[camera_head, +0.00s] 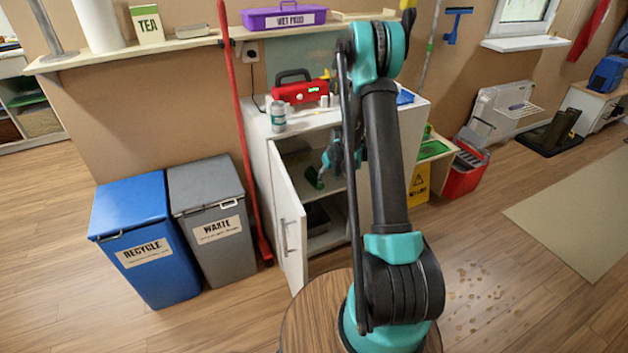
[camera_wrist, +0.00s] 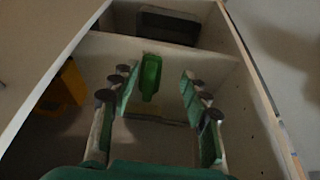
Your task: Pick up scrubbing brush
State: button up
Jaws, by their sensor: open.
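A green object that looks like the scrubbing brush (camera_wrist: 151,76) lies on a shelf inside the white cabinet, beyond my fingertips in the wrist view. The brush appears between the two fingers in the picture, a little left of the middle. In the head view my gripper (camera_head: 328,166) reaches into the cabinet, and my arm hides part of the opening.
The cabinet door (camera_head: 288,225) stands open on the left. A dark box (camera_wrist: 168,27) is in the cabinet. A red radio (camera_head: 300,92) and a can (camera_head: 278,116) stand on top. A red pole (camera_head: 238,130) and a grey waste bin (camera_head: 210,205) are to the left.

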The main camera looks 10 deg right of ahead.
aim_at(315, 172)
jog(key=d+x, duration=0.1)
jog(key=x, duration=0.9)
jog(key=shift+n, duration=0.3)
jog(key=w+a, duration=0.1)
jog(key=w, duration=0.3)
jog(key=w+a, duration=0.1)
jog(key=w, duration=0.3)
jog(key=w+a, duration=0.1)
jog(key=w, duration=0.3)
jog(key=shift+a+f, duration=0.1)
jog(key=shift+a, duration=0.2)
jog(key=shift+w+f, duration=0.15)
jog(key=shift+f, duration=0.3)
grip_shut()
